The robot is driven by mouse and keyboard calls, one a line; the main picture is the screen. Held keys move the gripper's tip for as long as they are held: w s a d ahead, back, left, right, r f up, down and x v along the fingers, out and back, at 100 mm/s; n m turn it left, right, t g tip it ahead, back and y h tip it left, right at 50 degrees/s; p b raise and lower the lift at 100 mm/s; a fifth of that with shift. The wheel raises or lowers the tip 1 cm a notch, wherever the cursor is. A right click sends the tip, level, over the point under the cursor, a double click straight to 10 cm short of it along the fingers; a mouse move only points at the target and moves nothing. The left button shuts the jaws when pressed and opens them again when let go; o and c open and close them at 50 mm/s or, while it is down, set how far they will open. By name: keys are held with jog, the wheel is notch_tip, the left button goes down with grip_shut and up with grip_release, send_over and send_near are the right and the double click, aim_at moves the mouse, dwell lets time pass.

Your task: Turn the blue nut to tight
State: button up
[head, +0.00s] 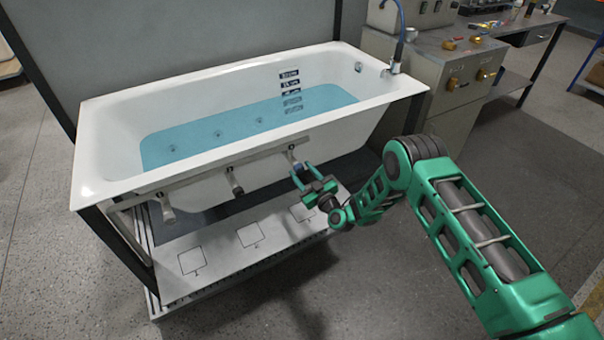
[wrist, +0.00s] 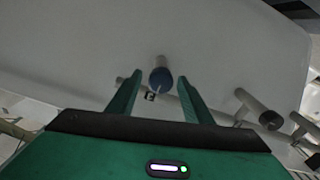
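The blue nut (wrist: 161,77) sits on the end of a short grey pipe at the bathtub's side, seen end-on in the wrist view. In the head view the blue nut (head: 299,167) shows small and partly hidden at the right-hand pipe. My green gripper (head: 302,171) points at it from the front. In the wrist view my gripper (wrist: 161,80) is open, with one finger left of the nut and one right of it. A gap shows on each side. A small pale pointer and a dark marker lie just below the nut. I cannot read the marker.
The white bathtub (head: 95,150) holds blue water and stands on a dark frame. Two more pipe stubs, the middle one (head: 236,182) and the left one (head: 167,208), hang along its rail. A pale platform with marked squares (head: 222,250) lies below. Open floor is in front.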

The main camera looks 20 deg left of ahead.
jog(key=c, duration=0.9)
jog(key=shift+o, duration=0.2)
jog(key=shift+a, duration=0.1)
